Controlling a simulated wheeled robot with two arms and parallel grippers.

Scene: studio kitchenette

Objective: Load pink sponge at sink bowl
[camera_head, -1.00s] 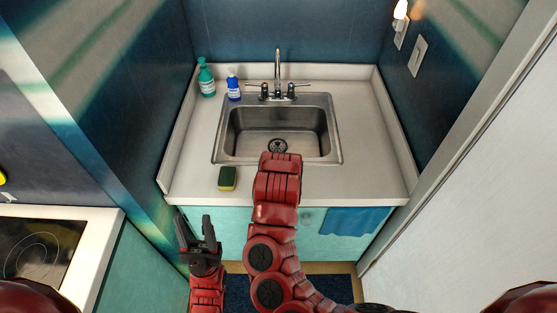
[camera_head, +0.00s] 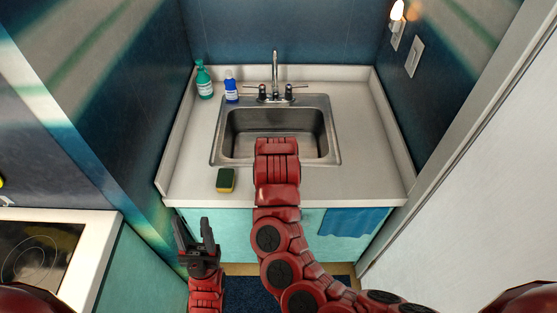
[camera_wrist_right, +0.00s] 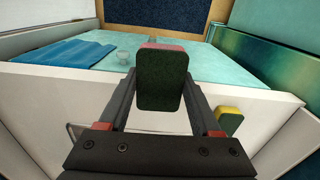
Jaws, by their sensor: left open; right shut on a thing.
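The pink sponge (camera_wrist_right: 162,82), with a dark green face and a pink edge, sits between the fingers of my right gripper (camera_wrist_right: 163,75), which is shut on it. In the head view my right arm reaches over the front of the steel sink bowl (camera_head: 241,124); its wrist hides the gripper and the sponge. Sponge height over the bowl cannot be told. The bowl's visible part looks empty; its drain is hidden. My left gripper (camera_head: 192,235) is open and empty, low in front of the counter.
A yellow and green sponge (camera_head: 225,180) lies on the counter left of the bowl's front; it also shows in the right wrist view (camera_wrist_right: 229,121). A green bottle (camera_head: 204,82), a blue bottle (camera_head: 231,88) and the faucet (camera_head: 275,78) stand behind. The right counter is clear.

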